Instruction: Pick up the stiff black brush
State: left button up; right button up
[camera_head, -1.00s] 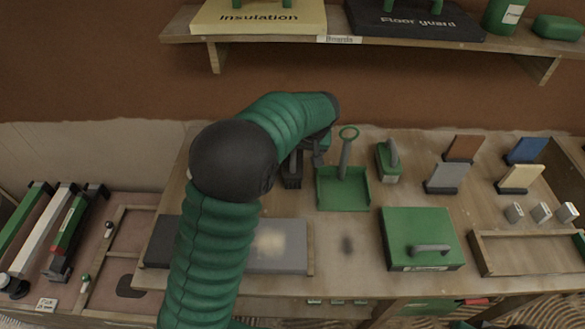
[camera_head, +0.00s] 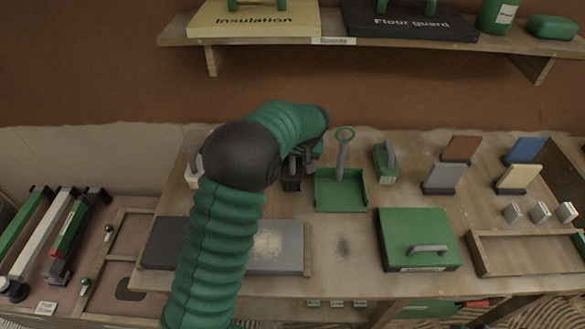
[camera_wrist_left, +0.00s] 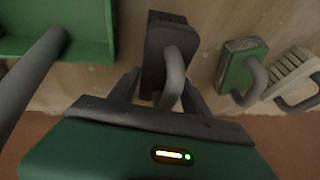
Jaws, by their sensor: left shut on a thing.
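The stiff black brush is a dark block (camera_wrist_left: 160,30) with a grey loop handle in the left wrist view. In the head view, a small dark part of it (camera_head: 291,185) shows beside the dustpan, the rest hidden by my arm. My left gripper (camera_wrist_left: 163,92) is shut on the brush's handle, with one finger on each side. The gripper (camera_head: 302,165) is partly hidden in the head view. Whether the brush touches the table is unclear. My right gripper is not in view.
A green dustpan (camera_head: 341,191) stands close beside the brush. A green block with a handle (camera_wrist_left: 241,65) and a pale ribbed brush (camera_wrist_left: 289,75) lie on the other side. A green lidded box (camera_head: 418,238) is at front right. Pale dust (camera_head: 268,243) lies on a grey board.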

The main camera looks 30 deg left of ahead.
pick_arm(q)
jog(key=shift+s+a+f, duration=0.1)
jog(key=shift+a, duration=0.3)
jog(key=c, duration=0.4)
jog(key=shift+a, duration=0.1)
jog(key=shift+c, duration=0.2)
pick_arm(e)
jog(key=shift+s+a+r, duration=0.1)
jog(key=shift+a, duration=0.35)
